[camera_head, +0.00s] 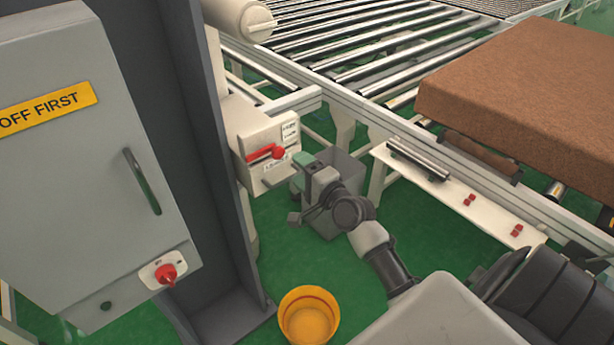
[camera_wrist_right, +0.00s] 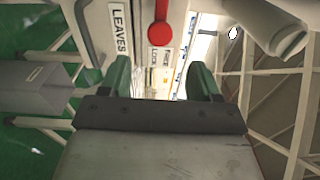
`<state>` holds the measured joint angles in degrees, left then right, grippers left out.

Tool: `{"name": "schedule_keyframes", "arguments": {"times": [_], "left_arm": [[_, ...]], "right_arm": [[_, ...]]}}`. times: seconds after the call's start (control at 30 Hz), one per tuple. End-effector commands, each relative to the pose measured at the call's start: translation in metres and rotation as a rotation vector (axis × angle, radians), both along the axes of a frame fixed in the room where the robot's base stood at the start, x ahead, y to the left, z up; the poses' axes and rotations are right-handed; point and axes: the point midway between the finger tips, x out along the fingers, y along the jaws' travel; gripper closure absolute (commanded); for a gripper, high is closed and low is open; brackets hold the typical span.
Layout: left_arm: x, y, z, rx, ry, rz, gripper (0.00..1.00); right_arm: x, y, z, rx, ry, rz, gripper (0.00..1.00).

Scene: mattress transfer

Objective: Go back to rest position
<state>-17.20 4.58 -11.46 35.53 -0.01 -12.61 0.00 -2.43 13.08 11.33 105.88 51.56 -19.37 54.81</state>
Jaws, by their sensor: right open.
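My right gripper (camera_head: 305,165) is in the middle of the head view, just in front of the right side of a white control box. In the right wrist view its two green fingers (camera_wrist_right: 163,80) are apart with nothing between them. The box (camera_head: 270,140) carries a red lever (camera_head: 268,153), which lies roughly level in the head view. In the right wrist view the red lever (camera_wrist_right: 159,32) is beyond the fingertips, apart from them. My left gripper is in neither view.
A grey cabinet (camera_head: 75,200) and dark post (camera_head: 190,150) stand at left. A yellow bucket (camera_head: 309,318) is on the green floor, with a grey bin (camera_head: 345,168) behind my right gripper. A roller conveyor (camera_head: 350,45) and brown mattress (camera_head: 530,85) are at the right.

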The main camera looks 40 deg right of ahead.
Motion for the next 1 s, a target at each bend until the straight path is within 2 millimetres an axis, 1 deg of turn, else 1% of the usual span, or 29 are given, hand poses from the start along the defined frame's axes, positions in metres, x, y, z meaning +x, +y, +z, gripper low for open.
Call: {"name": "schedule_keyframes", "arguments": {"times": [0.03,0.1,0.2,0.77,0.83,0.87,0.97,1.0], "left_arm": [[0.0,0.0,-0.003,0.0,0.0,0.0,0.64],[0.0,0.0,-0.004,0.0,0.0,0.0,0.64],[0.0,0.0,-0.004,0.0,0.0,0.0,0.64],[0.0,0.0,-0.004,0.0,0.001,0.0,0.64],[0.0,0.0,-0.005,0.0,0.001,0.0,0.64],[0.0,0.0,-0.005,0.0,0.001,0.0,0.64],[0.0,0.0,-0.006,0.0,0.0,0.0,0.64],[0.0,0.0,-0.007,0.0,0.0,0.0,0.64]], "right_arm": [[-0.007,0.0,-0.002,0.0,0.001,0.0,0.38],[-0.014,-0.001,-0.002,0.0,0.002,0.0,0.38],[-0.019,-0.001,0.0,0.0,0.0,0.0,0.38],[-0.02,-0.002,-0.001,-0.001,0.003,0.0,0.38],[-0.02,-0.001,-0.011,-0.016,0.02,-0.003,0.38],[-0.019,-0.001,-0.019,-0.028,0.036,-0.004,0.38],[-0.02,0.001,-0.064,-0.106,0.123,-0.009,0.38],[-0.022,0.002,-0.09,-0.152,0.173,-0.008,0.38]]}}
